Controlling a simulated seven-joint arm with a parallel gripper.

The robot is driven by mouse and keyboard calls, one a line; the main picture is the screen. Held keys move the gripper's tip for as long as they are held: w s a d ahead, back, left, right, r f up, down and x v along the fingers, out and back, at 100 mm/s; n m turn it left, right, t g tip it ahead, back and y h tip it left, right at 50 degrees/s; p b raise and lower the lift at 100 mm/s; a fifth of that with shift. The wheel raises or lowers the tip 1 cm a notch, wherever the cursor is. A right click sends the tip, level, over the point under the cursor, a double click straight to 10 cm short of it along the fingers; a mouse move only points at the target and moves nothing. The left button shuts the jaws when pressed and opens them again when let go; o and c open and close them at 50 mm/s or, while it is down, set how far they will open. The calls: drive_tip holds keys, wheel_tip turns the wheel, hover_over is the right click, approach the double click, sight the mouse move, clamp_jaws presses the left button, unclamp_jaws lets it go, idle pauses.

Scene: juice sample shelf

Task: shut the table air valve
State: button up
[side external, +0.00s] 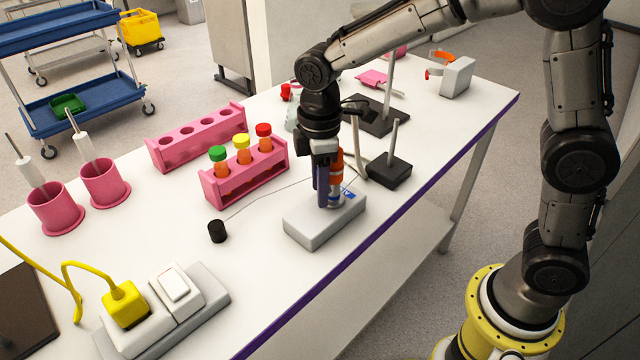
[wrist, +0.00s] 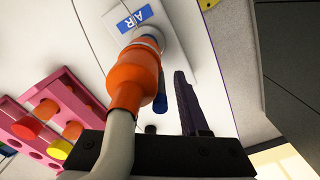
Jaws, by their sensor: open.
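The air valve is a pale grey block (side external: 312,226) on the white table, with a blue AIR label that also shows in the wrist view (wrist: 135,18). An orange hose connector (wrist: 135,80) rises from a metal collar on the block and leads into a grey hose (wrist: 115,145). A blue part, perhaps the valve handle (wrist: 160,103), shows just beside the connector, mostly hidden. My gripper (side external: 325,193) points down over the block, close beside the connector. It is open; one dark finger shows in the wrist view, the other is hidden. I cannot tell whether it touches the handle.
A pink rack (side external: 246,178) with capped tubes stands left of the valve, with an empty pink rack (side external: 196,138) behind. A black cap (side external: 217,231) lies nearby. A black block with a post (side external: 388,171) stands right of the valve. A switched power outlet (side external: 165,308) is at front left.

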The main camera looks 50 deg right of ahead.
clamp_jaws()
idle(1.5)
